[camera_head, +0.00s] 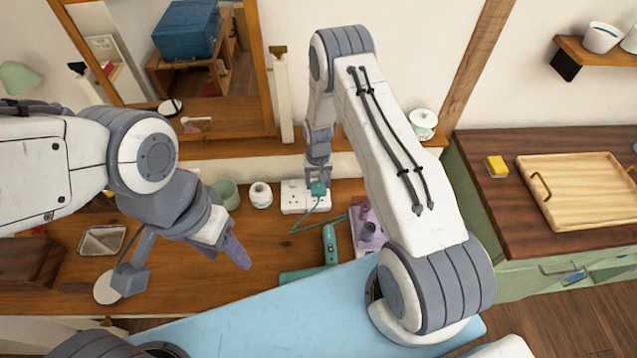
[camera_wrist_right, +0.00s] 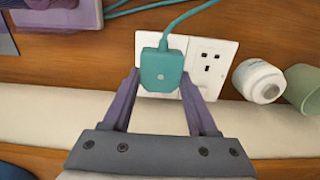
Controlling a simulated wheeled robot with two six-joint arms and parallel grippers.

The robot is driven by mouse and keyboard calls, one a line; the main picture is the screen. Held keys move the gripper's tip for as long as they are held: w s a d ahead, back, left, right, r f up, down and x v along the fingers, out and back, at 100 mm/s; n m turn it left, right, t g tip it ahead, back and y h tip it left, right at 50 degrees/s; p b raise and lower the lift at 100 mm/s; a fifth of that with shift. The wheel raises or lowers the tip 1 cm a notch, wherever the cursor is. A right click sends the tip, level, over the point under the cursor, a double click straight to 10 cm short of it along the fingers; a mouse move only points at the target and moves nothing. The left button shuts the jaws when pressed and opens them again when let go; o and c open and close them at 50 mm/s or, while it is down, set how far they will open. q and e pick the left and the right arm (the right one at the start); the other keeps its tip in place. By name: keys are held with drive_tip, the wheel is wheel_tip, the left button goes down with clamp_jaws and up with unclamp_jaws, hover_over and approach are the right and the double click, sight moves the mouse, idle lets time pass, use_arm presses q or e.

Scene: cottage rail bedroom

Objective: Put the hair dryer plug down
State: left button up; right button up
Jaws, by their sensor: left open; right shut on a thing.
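The teal hair dryer plug (camera_wrist_right: 161,70) is between the fingers of my right gripper (camera_wrist_right: 161,80), which is shut on it. The plug lies over one half of the white double socket (camera_wrist_right: 212,62); I cannot tell how far it is seated. In the head view the plug (camera_head: 318,188) sits at the right end of the socket (camera_head: 293,197). Its teal cord (camera_head: 305,222) loops toward the teal hair dryer (camera_head: 329,243) on the wooden table. My left gripper (camera_head: 228,250) is open and empty above the left part of the table.
A white jar (camera_head: 261,195) and a green cup (camera_head: 227,193) stand left of the socket. A purple holder (camera_head: 368,230) stands to the right. A clear tray (camera_head: 103,240) lies at the left. A light-blue surface (camera_head: 230,318) spans the front. A counter with a wooden tray (camera_head: 575,190) is at the right.

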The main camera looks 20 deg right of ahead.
drive_tip(key=shift+r, duration=0.35)
